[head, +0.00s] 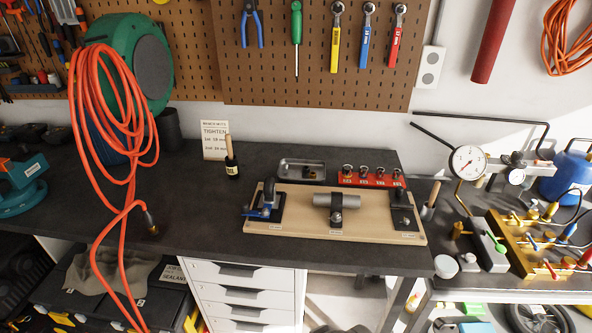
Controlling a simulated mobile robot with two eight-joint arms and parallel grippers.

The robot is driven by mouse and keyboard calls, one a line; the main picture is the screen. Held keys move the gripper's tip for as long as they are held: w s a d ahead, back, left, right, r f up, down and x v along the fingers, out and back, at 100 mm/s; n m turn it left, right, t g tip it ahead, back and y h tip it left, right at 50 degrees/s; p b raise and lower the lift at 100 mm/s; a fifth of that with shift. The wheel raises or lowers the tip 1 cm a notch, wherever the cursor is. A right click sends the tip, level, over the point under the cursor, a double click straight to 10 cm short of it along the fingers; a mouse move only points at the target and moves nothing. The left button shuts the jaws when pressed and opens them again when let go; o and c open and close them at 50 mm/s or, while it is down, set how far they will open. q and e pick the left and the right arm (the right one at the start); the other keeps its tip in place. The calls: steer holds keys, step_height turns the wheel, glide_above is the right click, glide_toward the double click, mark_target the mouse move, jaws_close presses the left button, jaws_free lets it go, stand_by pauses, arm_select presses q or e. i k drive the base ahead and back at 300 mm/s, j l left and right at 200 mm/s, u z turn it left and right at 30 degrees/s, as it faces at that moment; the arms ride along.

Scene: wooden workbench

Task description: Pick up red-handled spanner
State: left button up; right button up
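The red-handled spanner (395,38) hangs on the pegboard at the upper right of the head view, its silver ring end up and its red handle hanging down. It is the rightmost in a row with a blue-handled spanner (365,38) and a yellow-handled spanner (336,40), with small gaps between them. Neither of my grippers shows in this view.
The dark workbench (190,210) stands below the pegboard (300,85). An orange cable (112,110) hangs at the left.

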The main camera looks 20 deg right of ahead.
mark_target(395, 46)
steer(key=z, duration=1.45)
steer(key=i+l, duration=0.1)
steer(key=l, duration=0.15)
steer(key=i+l+z, duration=0.1)
steer(key=l, duration=0.1)
